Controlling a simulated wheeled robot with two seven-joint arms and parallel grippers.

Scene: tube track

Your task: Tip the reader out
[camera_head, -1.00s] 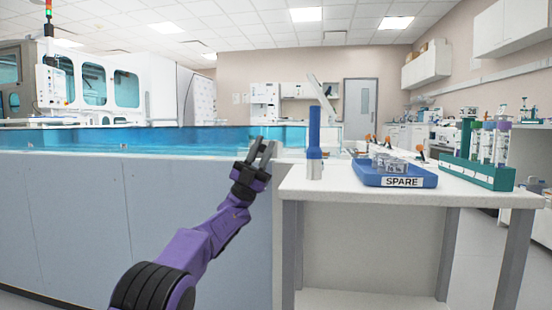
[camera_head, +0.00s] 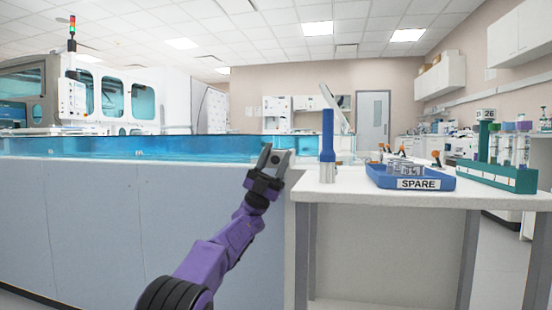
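An upright blue cylinder with a silver lower end (camera_head: 328,146) stands near the left end of the white table. It may be the reader, but I cannot tell for sure. My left gripper (camera_head: 275,157), on a purple arm, is raised just left of this cylinder, in front of the blue-topped long tank or conveyor (camera_head: 150,148). Its two grey fingers point up and stand apart, with nothing seen between them. The gripper does not appear to touch the cylinder. My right gripper is out of view.
A blue tray marked SPARE (camera_head: 440,184) holds clear pieces on the white table (camera_head: 375,188). A green rack (camera_head: 497,177) with several tubes stands to its right. Several small orange-tipped items lie behind the tray. The table's front strip is clear.

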